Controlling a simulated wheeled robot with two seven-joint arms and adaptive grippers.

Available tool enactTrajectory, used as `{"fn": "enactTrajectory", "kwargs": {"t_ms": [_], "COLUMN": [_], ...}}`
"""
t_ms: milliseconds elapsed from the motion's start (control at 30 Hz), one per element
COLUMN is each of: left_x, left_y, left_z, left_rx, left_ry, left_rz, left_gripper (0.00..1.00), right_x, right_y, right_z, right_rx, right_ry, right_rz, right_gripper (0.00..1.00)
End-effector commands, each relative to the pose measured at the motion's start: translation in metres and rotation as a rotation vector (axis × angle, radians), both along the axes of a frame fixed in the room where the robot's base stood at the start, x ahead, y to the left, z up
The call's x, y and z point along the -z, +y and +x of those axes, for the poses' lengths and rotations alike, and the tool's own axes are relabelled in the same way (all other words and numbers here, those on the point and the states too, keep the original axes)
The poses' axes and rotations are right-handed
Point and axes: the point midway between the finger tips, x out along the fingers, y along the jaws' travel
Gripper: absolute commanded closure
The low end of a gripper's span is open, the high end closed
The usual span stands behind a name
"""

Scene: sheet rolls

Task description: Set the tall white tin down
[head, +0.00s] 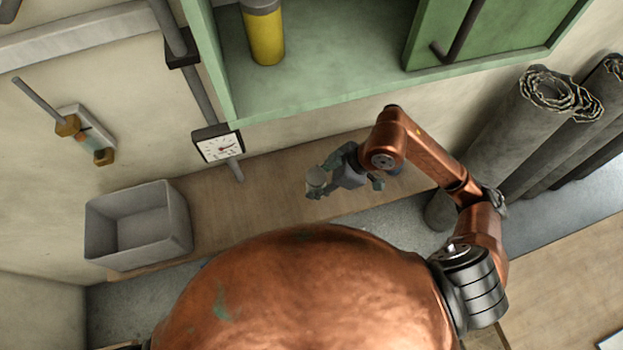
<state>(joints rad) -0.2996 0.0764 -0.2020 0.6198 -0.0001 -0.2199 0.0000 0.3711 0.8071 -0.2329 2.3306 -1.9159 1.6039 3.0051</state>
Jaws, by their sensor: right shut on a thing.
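The gripper hides part of the tin. My left gripper is not in view.
A grey open bin (180,228) stands at the bench's left end. A green cabinet (330,85) with a yellow canister (266,38) hangs above. A square dial (218,147) is on the wall pipe. Rolled sheets (510,125) lean at right. Bench between bin and tin is clear.

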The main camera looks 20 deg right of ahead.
Motion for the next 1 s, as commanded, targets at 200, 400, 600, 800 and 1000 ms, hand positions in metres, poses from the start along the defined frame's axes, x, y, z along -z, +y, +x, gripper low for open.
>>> {"fn": "enactTrajectory", "kwargs": {"t_ms": [200, 400, 600, 800, 1000], "left_x": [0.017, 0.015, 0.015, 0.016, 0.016], "left_y": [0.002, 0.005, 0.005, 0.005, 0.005], "left_z": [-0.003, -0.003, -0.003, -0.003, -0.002], "left_rx": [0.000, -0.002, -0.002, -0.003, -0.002], "left_ry": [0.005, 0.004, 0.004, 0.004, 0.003], "left_rz": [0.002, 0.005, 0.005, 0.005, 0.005], "left_gripper": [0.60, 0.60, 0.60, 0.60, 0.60], "right_x": [0.030, 0.051, 0.060, 0.087, 0.097], "right_y": [-0.004, -0.004, -0.005, -0.006, -0.006], "right_z": [0.033, 0.053, 0.061, 0.066, 0.066], "right_rx": [0.003, 0.003, 0.000, 0.002, 0.001], "right_ry": [0.003, 0.000, 0.000, 0.003, -0.002], "right_rz": [-0.001, 0.003, 0.002, 0.003, 0.001], "right_gripper": [0.96, 0.96, 0.96, 0.96, 0.96]}}
